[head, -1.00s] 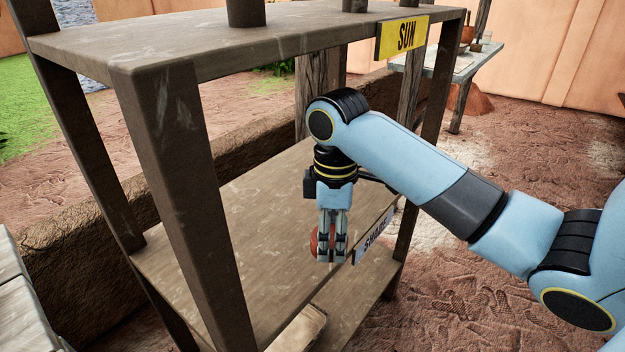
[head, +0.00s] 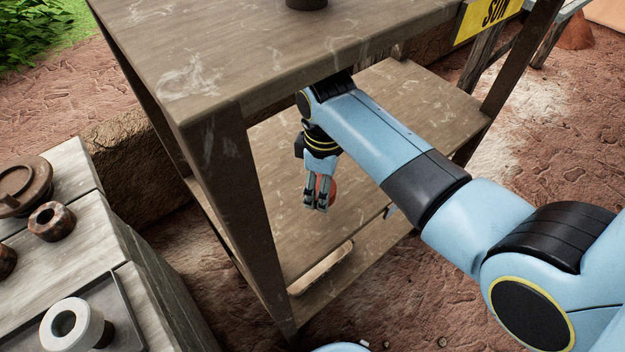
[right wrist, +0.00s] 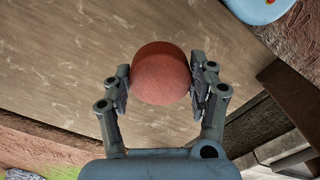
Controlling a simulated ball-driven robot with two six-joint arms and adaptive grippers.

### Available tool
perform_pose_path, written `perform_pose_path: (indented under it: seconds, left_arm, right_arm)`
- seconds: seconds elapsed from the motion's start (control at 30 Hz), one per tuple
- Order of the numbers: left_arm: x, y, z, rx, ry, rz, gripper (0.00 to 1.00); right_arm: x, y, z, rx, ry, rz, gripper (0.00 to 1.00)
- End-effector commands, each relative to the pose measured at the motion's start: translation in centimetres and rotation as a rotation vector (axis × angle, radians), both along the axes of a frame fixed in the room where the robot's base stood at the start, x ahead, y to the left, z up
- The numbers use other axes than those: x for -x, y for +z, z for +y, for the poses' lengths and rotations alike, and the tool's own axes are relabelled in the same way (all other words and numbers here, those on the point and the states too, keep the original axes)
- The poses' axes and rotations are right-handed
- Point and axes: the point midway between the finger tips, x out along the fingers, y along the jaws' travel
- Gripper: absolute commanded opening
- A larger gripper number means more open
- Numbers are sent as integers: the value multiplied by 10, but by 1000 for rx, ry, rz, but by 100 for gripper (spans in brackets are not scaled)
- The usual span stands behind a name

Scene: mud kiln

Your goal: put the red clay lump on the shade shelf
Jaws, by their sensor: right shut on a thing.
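The red clay lump (right wrist: 160,74) is round with a flattened top. My right gripper (right wrist: 161,82) is shut on it, one finger on each side, in the right wrist view. In the head view, the right gripper (head: 318,205) points down over the lower shelf, and the red lump (head: 327,190) shows partly behind its fingers. The lower shelf (head: 290,240), a brown wooden board, lies under the lump; I cannot tell whether the lump touches it. The shade sign is mostly hidden behind my arm. My left gripper is not in view.
A front post (head: 232,190) stands left of the gripper. A grey bench (head: 150,290) at left holds several ring-shaped and round pieces. A pale slab (head: 320,268) lies below the lower shelf.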

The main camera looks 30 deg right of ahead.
Motion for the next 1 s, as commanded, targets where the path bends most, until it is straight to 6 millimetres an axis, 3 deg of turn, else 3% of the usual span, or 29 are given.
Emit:
perform_pose_path:
  seconds: [0.1, 0.3, 0.5, 0.9, 0.93, 1.0]
  left_arm:
    - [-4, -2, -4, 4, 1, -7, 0]
    - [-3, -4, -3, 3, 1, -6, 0]
    - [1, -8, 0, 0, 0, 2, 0]
    - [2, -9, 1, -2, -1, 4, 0]
    - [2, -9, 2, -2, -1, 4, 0]
    - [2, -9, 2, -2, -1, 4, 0]
  right_arm:
    - [-20, 0, 3, -1, 0, -1, 13]
    - [-38, -1, 5, 1, 0, 1, 13]
    - [-35, -32, 5, 1, 0, 2, 13]
    - [-35, -38, 4, 1, 0, 1, 13]
    - [-35, -38, 4, 1, 0, 1, 63]
    - [-35, -37, 4, 1, 0, 1, 72]
